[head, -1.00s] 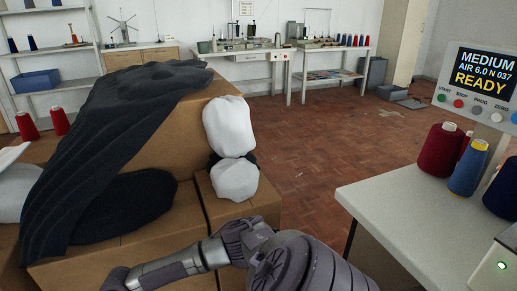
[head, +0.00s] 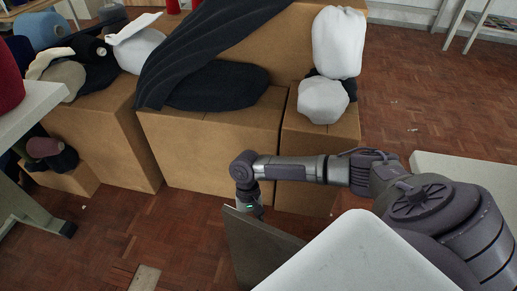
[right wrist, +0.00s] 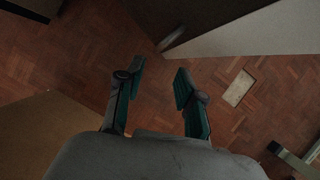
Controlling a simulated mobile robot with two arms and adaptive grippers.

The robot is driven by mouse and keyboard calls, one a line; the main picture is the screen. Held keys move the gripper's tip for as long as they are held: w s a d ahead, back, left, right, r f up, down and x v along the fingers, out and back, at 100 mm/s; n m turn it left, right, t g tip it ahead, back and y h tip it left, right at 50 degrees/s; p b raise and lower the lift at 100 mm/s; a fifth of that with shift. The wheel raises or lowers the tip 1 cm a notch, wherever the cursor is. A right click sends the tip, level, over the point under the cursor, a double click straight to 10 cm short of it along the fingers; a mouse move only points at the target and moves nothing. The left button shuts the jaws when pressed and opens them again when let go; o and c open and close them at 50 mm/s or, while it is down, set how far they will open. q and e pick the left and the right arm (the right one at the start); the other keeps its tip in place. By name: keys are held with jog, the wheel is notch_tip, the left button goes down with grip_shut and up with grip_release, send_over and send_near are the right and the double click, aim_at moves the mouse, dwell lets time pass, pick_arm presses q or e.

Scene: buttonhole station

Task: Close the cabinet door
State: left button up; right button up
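The cabinet door (head: 262,245) is a grey upright panel at the bottom middle of the head view, standing swung out from beside a white-topped unit (head: 355,255). Most of the cabinet's front is out of view. My right arm reaches in from the right, and its gripper (head: 247,200) points down at the door's far upper corner. Its fingers are mostly hidden there. In the right wrist view, this gripper (right wrist: 159,78) is open and empty above the floor. Panel edges lie beyond its fingertips, apart from them. My left gripper is not in view.
Brown cardboard boxes (head: 210,155) with dark cloth (head: 220,88) and white bundles (head: 323,100) stand just behind the gripper. A table (head: 30,115) is at the left. Brick-patterned floor (head: 165,225) is clear left of the door, except for a flat pale piece (head: 145,279).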

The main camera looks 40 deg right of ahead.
jog(key=b+x, duration=0.3)
jog(key=x, duration=0.7)
jog(key=shift+s, duration=0.1)
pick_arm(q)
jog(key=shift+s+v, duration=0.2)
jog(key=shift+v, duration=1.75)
pick_arm(e)
jog(key=shift+s+f, duration=0.25)
jog(key=shift+f, duration=0.35)
jog(key=shift+c, duration=0.3)
grip_shut()
